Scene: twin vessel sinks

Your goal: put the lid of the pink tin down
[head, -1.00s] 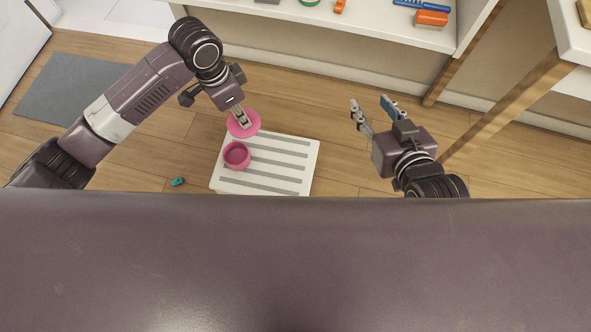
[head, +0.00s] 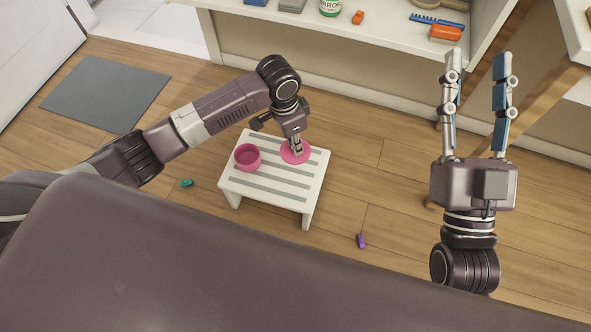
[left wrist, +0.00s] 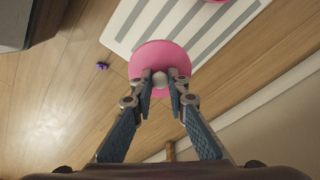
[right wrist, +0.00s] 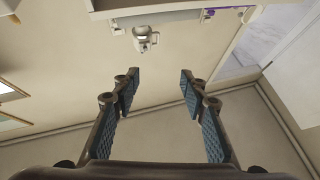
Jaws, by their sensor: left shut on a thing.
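The pink lid (head: 287,157) is a round disc with a pale knob, seen in the head view over the right part of a small white stool. My left gripper (head: 297,151) is shut on the lid's knob; the lid also shows in the left wrist view (left wrist: 153,57). I cannot tell whether the lid touches the stool top. The open pink tin (head: 247,157) stands on the stool's left part, and its edge shows at the top of the left wrist view. My right gripper (head: 478,62) is open and empty, away to the right.
The white stool (head: 262,198) has grey stripes and a bare front part. A teal object (head: 186,183) and a purple object (head: 361,241) lie on the wooden floor. A white shelf with a blue comb (head: 437,21) and an orange brush (head: 446,33) is behind. A grey mat (head: 105,95) lies at left.

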